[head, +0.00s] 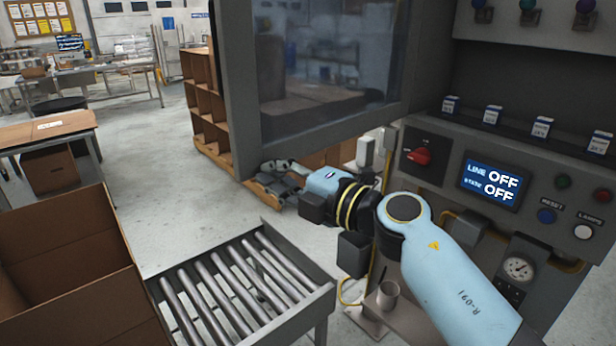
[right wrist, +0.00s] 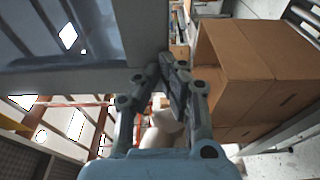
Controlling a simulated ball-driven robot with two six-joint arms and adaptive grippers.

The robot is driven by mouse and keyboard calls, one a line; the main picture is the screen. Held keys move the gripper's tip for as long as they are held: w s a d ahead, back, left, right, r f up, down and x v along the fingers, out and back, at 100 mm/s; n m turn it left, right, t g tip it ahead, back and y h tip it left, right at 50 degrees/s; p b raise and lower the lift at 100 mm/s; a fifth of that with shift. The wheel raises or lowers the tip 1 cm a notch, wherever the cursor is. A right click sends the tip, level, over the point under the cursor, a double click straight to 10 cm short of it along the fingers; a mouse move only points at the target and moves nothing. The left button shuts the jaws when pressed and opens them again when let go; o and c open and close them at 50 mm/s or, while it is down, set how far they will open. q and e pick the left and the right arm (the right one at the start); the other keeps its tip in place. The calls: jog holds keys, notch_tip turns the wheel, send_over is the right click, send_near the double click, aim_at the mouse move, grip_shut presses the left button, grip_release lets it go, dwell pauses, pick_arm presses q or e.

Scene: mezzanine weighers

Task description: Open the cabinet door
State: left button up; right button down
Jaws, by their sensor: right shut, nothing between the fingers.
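The cabinet door (head: 231,90) is a grey-framed panel with a large window. It stands swung out to the left of the grey cabinet (head: 429,135), whose dark interior (head: 500,65) shows at the upper right. My right gripper (head: 272,172) is shut and empty at the door's lower edge, near its free left corner. In the right wrist view, the gripper's fingertips (right wrist: 165,70) are close together beside the end of the grey door frame (right wrist: 105,76); I cannot tell whether they touch it. My left gripper is out of view.
A roller conveyor (head: 325,298) and an open cardboard box (head: 75,305) stand at the lower left. Brown shelving (head: 203,95) stands behind the door. The cabinet front has a red knob (head: 418,156) and a screen (head: 492,182) reading OFF. Open floor lies at the left.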

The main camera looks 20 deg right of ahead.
jog(key=x, duration=0.6)
jog(key=shift+w+d, duration=0.1)
jog(key=shift+w, duration=0.15)
jog(key=shift+s, duration=0.1)
